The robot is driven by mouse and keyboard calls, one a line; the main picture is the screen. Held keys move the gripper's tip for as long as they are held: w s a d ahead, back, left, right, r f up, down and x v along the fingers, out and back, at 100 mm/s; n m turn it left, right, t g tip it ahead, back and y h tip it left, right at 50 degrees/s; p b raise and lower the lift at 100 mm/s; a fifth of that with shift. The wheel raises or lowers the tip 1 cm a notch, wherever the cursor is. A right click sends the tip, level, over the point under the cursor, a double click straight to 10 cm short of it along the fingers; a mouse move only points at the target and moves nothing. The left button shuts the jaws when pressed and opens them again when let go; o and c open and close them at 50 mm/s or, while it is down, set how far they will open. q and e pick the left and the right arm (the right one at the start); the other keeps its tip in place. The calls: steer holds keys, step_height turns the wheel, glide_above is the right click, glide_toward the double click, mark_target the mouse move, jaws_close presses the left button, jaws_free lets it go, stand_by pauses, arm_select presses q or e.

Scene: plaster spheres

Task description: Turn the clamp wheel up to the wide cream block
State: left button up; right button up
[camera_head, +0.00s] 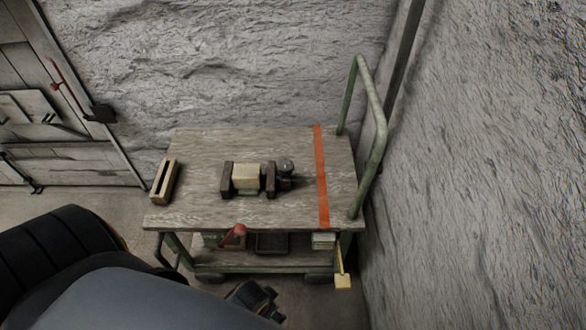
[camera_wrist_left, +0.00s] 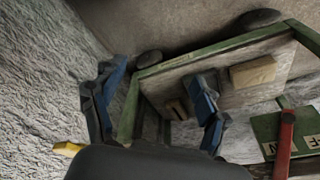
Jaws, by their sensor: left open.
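The wide cream block (camera_head: 246,176) sits between the two dark brown jaws of a clamp on the trolley top. The left jaw (camera_head: 226,181) and right jaw (camera_head: 270,181) stand close to its ends; I cannot tell whether both touch it. The grey round clamp wheel (camera_head: 286,167) is at the clamp's right end. My left gripper (camera_head: 256,300) is low in front of the trolley, well away from the wheel, and partly hidden by my arm. In the left wrist view its blue fingers (camera_wrist_left: 157,78) are spread apart with nothing held. My right gripper is not in view.
The trolley top (camera_head: 200,215) carries a slotted wooden block (camera_head: 165,181) at left and an orange strip (camera_head: 321,175) at right. A green handle rail (camera_head: 371,115) rises at right. A red handle (camera_head: 233,235) and yellow tag (camera_head: 342,282) show below the top.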

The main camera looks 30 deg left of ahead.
arm_select(q)
steer(key=w+d+r+m+b, duration=0.15)
steer(key=w+r+b, duration=0.35)
steer(key=w+r, duration=0.5)
step_height(320, 180, up, 22)
steer(key=g+b, duration=0.1)
steer(key=g, duration=0.1)
glide_above(285, 163)
steer(key=shift+n, duration=0.45)
step_height(285, 163, down, 13)
steer(key=shift+d+f, duration=0.1)
steer(key=shift+f, duration=0.1)
steer(key=c, duration=1.1)
